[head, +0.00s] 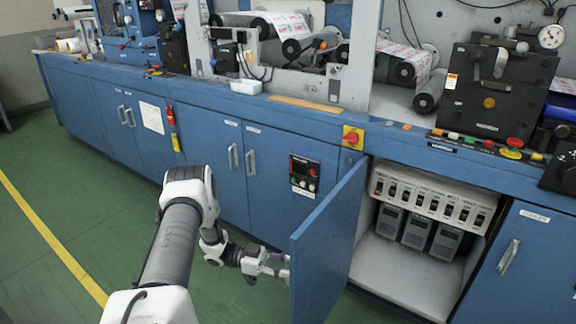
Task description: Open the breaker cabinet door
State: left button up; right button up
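The blue breaker cabinet door (327,252) stands swung well out from the cabinet, hinged at the left side of the opening. Its handle is not visible. Inside the open cabinet a row of breakers (431,198) sits above several grey drive units (416,230). My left gripper (287,266) is low, just left of the door's free edge, on the door's outer side. Its fingers look parted, but the tips lie at the door's edge. I cannot tell whether they hold a handle hidden there. My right gripper is not in view.
A closed blue door with a silver handle (508,257) is right of the opening. More closed doors (220,165) and a small control panel (304,175) are on the left. Green floor (40,250) is clear at left.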

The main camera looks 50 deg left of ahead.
pick_arm(q)
jog(key=v, duration=1.2)
